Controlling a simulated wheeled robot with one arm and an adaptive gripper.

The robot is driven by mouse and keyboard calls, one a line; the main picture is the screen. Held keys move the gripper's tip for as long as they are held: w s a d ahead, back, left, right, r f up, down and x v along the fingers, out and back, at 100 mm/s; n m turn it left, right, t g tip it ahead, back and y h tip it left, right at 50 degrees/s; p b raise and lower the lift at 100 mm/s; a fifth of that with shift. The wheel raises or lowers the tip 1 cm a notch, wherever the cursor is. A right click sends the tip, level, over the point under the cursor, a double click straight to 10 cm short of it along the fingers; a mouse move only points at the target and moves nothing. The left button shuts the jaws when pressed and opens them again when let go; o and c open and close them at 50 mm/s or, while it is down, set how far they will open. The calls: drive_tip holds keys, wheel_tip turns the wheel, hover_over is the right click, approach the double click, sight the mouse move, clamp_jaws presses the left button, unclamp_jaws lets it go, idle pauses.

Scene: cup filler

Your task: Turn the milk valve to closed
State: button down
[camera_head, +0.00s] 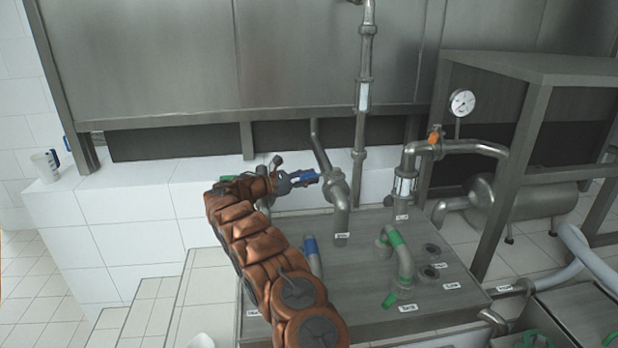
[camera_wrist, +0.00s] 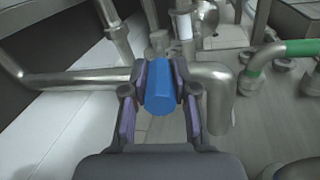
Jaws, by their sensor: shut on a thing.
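A blue valve handle (camera_head: 304,178) sits on a steel pipe (camera_head: 341,192) above the metal platform in the head view. My gripper (camera_head: 298,181) reaches it from the left and is closed around it. In the wrist view the blue handle (camera_wrist: 160,92) lies between the two purple-padded fingers (camera_wrist: 158,80), its end facing the camera. The steel pipe (camera_wrist: 80,77) runs behind it and bends down on the right. My fingers partly hide the handle's sides and its joint with the pipe. The label by the pipe is too small to read.
A pipe with a blue part (camera_head: 312,252) and one with green parts (camera_head: 398,250) rise from the platform (camera_head: 365,295). An upright pipe (camera_head: 363,110) stands behind. A gauge (camera_head: 462,102) and orange handle (camera_head: 434,136) are right. A white cup (camera_head: 46,166) stands on the left ledge.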

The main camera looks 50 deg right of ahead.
drive_tip(key=c, duration=0.9)
unclamp_jaws()
drive_tip(key=shift+r, duration=0.15)
wheel_tip(320, 180, up, 10)
drive_tip(key=shift+f, duration=0.1)
drive_tip(key=shift+c, duration=0.2)
